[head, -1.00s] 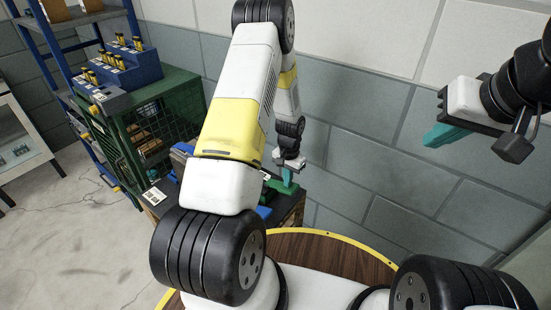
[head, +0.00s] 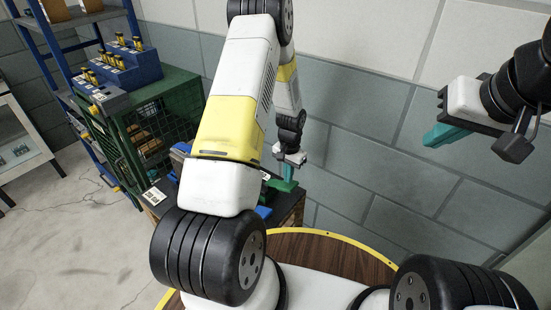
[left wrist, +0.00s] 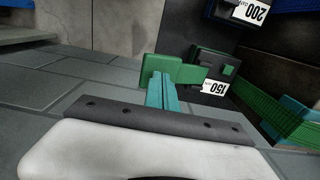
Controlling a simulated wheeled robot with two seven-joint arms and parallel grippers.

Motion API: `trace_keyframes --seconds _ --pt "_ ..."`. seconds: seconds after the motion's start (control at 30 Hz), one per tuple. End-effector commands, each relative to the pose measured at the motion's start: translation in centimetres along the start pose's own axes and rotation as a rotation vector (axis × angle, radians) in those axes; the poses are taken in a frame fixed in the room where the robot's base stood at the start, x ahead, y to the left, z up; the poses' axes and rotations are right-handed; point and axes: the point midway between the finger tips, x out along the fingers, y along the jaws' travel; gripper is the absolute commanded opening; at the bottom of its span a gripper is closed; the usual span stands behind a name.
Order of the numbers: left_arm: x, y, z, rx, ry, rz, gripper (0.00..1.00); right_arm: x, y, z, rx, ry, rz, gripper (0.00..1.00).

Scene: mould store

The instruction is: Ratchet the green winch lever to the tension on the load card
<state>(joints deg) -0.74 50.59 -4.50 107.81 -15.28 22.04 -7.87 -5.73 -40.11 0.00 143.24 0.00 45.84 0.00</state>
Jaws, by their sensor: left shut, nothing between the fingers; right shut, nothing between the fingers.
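The green winch lever (left wrist: 180,70) shows in the left wrist view as a green bar with a block-like end, beside a tag reading 150 (left wrist: 214,87). In the head view a green part (head: 284,185) shows just below my left gripper (head: 288,172). My left gripper's teal fingers (left wrist: 162,90) are shut with nothing between them. Their tips are right at the green bar; whether they touch it I cannot tell. My right gripper (head: 440,137) is shut and empty, up by the wall. A white card (head: 154,196) lies at the bench's left corner; its print is unreadable.
Another tag reads 200 (left wrist: 248,12). My left arm hides much of the dark bench (head: 292,215). A green mesh cage (head: 150,130) with a blue block holder (head: 130,70) on top stands left. The block wall (head: 370,150) is close behind. Floor at left is clear.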

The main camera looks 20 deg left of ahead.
Motion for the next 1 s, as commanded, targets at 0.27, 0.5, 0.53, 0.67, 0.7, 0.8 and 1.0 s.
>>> trace_keyframes --seconds 0.27,0.5,0.53,0.67,0.7,0.8,1.0 --pt "1.9 0.0 0.0 0.000 -0.002 0.000 0.00 0.0 0.0 0.0 0.000 0.000 0.000 0.00" --pt "3.6 -0.1 0.1 -0.001 -0.002 0.000 0.00 0.0 0.0 0.0 0.000 0.000 0.000 0.00" --pt "3.8 -0.1 0.1 -0.001 -0.002 0.000 0.00 0.0 0.0 0.0 0.000 0.000 0.000 0.00" --pt "4.7 -0.1 0.1 -0.001 -0.002 -0.001 0.00 0.0 0.0 0.0 0.000 0.000 0.000 0.00" --pt "5.0 -0.1 0.1 -0.001 -0.002 -0.001 0.00 0.0 0.0 0.0 0.000 0.000 0.000 0.00" --pt "5.8 -0.1 0.1 -0.001 -0.003 -0.001 0.00 0.0 0.0 0.0 0.000 0.000 0.000 0.00" --pt "5.7 -0.1 0.1 -0.001 -0.003 0.000 0.00 0.0 0.0 0.0 0.000 0.000 0.000 0.00"
